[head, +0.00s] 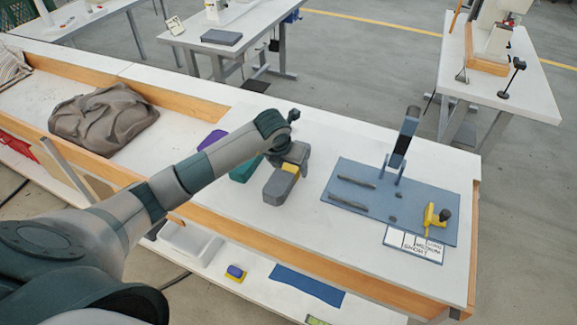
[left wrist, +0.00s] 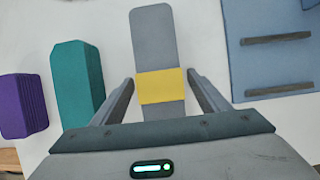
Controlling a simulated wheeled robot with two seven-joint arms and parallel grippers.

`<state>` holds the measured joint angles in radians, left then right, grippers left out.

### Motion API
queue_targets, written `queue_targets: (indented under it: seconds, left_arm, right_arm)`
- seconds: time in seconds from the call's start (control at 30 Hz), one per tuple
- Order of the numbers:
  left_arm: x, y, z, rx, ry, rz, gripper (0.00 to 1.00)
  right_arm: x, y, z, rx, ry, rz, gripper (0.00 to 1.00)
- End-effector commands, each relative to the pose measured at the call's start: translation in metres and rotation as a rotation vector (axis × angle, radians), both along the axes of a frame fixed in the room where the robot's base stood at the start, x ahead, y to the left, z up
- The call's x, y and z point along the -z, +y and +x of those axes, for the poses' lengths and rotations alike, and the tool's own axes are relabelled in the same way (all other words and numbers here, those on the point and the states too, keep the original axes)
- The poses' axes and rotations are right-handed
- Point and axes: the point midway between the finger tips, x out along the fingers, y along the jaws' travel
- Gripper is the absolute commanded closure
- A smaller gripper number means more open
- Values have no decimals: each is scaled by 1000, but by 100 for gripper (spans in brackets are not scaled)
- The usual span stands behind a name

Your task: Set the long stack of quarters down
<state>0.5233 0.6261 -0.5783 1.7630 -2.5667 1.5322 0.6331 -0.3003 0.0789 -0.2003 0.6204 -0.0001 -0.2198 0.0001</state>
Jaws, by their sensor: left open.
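The long stack of quarters (head: 280,187) is a grey rounded block with a yellow band round it. It lies on the white table (head: 262,228), left of the blue mat. In the left wrist view the stack (left wrist: 153,38) points away from me, with the yellow band near my fingers. My left gripper (head: 293,166) is over the banded part. In the left wrist view its fingers (left wrist: 160,84) are open, one on each side of the stack, with gaps showing. The underside of the stack is hidden. My right gripper is not in view.
A teal block (left wrist: 77,80) and a purple block (left wrist: 22,105) lie left of the stack. The blue mat (head: 385,190) carries two dark bars, an upright lever press (head: 404,140) and a yellow tool (head: 432,217). A lettered card (head: 413,244) lies at its front edge.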

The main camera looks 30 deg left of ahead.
Motion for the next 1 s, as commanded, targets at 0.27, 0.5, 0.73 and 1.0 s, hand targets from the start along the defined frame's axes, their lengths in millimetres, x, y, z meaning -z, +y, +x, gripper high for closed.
queue_targets:
  seconds: [0.27,0.5,0.73,1.0]
  left_arm:
    - [-23,0,-8,1,-5,1,31]
    - [-61,-1,-24,2,-6,1,31]
    - [-94,-2,-38,0,-4,-1,31]
    - [-109,-2,-45,1,-1,0,31]
  right_arm:
    - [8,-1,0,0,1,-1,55]
    - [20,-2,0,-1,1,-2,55]
    - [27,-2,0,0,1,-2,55]
    - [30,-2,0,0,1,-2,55]
